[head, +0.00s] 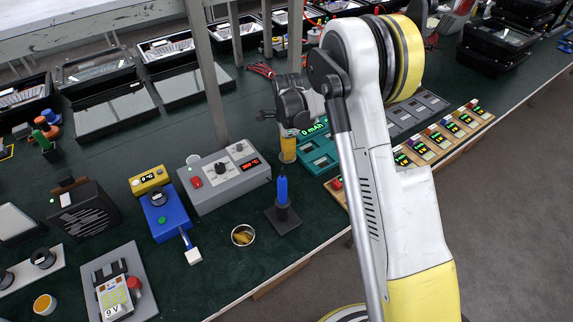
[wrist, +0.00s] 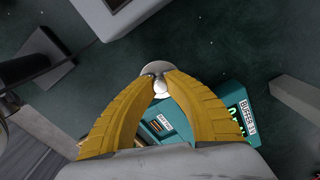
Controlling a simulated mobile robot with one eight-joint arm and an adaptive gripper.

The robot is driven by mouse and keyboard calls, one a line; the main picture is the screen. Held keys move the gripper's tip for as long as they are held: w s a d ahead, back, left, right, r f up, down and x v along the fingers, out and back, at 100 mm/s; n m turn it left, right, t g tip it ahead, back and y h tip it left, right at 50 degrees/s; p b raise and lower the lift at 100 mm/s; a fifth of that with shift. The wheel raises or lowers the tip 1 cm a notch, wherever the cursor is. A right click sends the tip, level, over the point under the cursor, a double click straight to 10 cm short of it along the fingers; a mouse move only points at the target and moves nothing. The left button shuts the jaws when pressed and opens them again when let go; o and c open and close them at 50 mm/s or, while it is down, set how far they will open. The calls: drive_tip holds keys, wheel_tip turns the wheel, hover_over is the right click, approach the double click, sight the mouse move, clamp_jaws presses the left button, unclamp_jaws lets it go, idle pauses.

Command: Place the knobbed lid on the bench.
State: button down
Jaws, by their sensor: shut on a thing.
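My gripper (head: 288,158) hangs beside the teal meter box, over the dark green bench (head: 215,275). In the wrist view its two yellow fingers (wrist: 161,84) close in on the small round knob of the knobbed lid (wrist: 157,68). The lid is a pale, silvery disc, partly covered by the fingertips. The lid is not clearly visible in the head view. Its height above the bench is hard to judge.
The teal box (head: 319,155) is close on the gripper's right. A grey power supply (head: 225,185) stands to the left. A blue soldering iron stand (head: 283,215) and a small open cup (head: 243,235) are nearer the front edge.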

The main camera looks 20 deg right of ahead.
sight(286, 166)
drive_tip(key=shift+w+a+f, duration=0.2)
drive_tip(key=shift+a, duration=0.05)
drive_tip(key=shift+f, duration=0.25)
drive_tip(key=shift+f+b, duration=0.95)
drive_tip(key=shift+f, duration=0.75)
drive_tip(key=shift+f, duration=0.15)
drive_tip(key=c, duration=1.5)
unclamp_jaws()
drive_tip(key=shift+o, duration=0.2)
